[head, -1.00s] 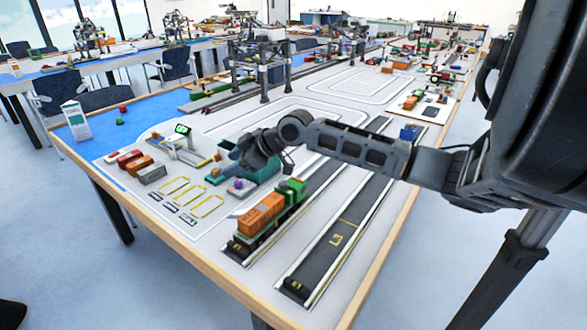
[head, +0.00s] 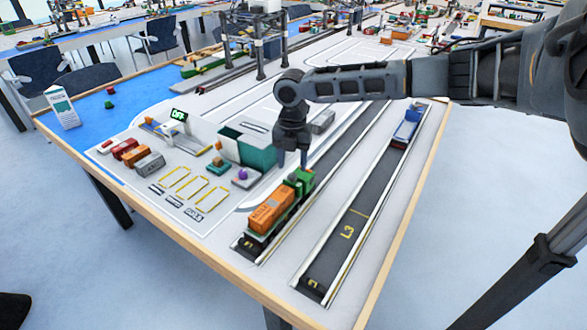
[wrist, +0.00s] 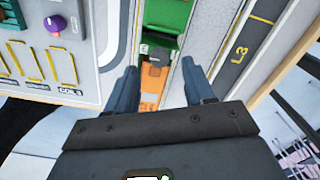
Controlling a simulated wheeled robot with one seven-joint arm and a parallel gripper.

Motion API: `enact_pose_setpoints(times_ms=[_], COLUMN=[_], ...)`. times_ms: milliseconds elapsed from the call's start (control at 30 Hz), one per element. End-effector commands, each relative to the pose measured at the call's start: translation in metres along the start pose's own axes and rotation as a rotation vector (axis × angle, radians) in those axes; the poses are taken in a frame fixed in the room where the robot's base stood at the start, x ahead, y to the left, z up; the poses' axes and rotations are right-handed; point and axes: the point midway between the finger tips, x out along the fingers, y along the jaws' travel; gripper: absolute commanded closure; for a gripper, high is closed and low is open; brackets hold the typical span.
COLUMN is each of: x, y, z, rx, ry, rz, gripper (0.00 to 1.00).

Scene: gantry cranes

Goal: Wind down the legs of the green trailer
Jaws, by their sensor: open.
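A green vehicle (head: 305,178) stands in the left lane, with an orange container (head: 270,210) on its dark green bed. I cannot tell cab from trailer with certainty, and no legs can be made out. In the wrist view the green part (wrist: 168,14) is at the top, and the orange container (wrist: 150,92) lies below it. My gripper (head: 292,160) is open and points down above the green end. In the wrist view its two fingers (wrist: 160,72) are on either side of the vehicle in the picture, with nothing between them held.
A teal open bin (head: 255,152) stands left of my gripper, with a purple knob (head: 242,174) near it. A blue vehicle (head: 407,127) stands in lane L3. A grey block (head: 322,122) lies behind my gripper. Lane L3's near end (head: 330,260) is clear.

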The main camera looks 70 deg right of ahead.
Motion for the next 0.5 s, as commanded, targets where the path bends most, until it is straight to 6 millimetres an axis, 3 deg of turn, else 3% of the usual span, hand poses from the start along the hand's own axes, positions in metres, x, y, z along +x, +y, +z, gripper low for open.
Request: enact_pose_setpoints(times_ms=[200,500], x=[0.028,0.037], y=[0.000,0.000], z=[0.000,0.000], rx=[0.003,0.002], ry=[0.001,-0.001], rz=[0.001,0.001], gripper=[0.47,0.47])
